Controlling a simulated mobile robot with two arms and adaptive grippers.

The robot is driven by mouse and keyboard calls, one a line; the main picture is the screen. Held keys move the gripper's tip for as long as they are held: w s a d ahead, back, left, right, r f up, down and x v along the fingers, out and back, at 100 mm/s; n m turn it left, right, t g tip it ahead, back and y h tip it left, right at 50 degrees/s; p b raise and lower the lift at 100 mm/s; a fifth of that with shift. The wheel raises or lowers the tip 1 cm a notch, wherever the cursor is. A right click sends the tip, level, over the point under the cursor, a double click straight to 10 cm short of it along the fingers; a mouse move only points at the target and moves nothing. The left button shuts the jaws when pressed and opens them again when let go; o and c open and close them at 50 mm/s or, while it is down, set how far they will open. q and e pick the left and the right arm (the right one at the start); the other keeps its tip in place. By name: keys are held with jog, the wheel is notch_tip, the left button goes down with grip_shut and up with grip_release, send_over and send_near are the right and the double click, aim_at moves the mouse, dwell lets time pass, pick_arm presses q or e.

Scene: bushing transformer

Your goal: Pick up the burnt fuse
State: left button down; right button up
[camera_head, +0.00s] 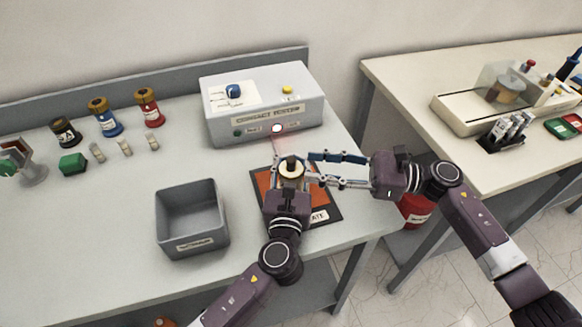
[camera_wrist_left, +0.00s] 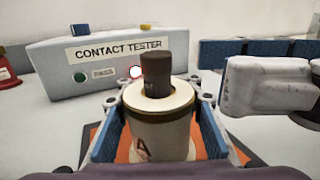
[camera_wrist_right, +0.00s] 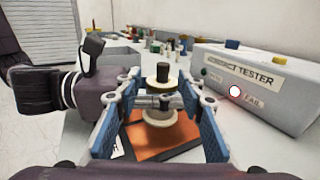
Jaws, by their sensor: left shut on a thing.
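A pale cylindrical bushing (camera_head: 291,172) with a brass-coloured rim stands over the orange plate, with a dark brown cylinder (camera_wrist_left: 157,75) sticking up from its top hole. This cylinder looks like the burnt fuse; its lower part is hidden inside. My left gripper (camera_head: 289,180) is shut on the bushing, a finger on each side of it. My right gripper (camera_head: 312,167) is open, coming from the right, its fingertips beside the bushing's top. In the right wrist view the dark cylinder (camera_wrist_right: 162,70) shows between the right gripper's spread fingers, touching neither.
The contact tester (camera_head: 262,105) stands behind, its light glowing by the FAIL label. An orange plate (camera_wrist_right: 150,142) lies under the bushing. A grey bin (camera_head: 192,245) is to the left. Small pale fuses (camera_head: 124,147) and coloured bushings (camera_head: 105,117) stand at back left.

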aim_at(291, 160)
jog(key=a, duration=0.3)
jog(key=w+a, duration=0.1)
jog(key=a, duration=0.2)
jog(key=shift+w+a+r, duration=0.15)
jog(key=shift+w+a, duration=0.05)
jog(key=shift+d, duration=0.1)
grip_shut()
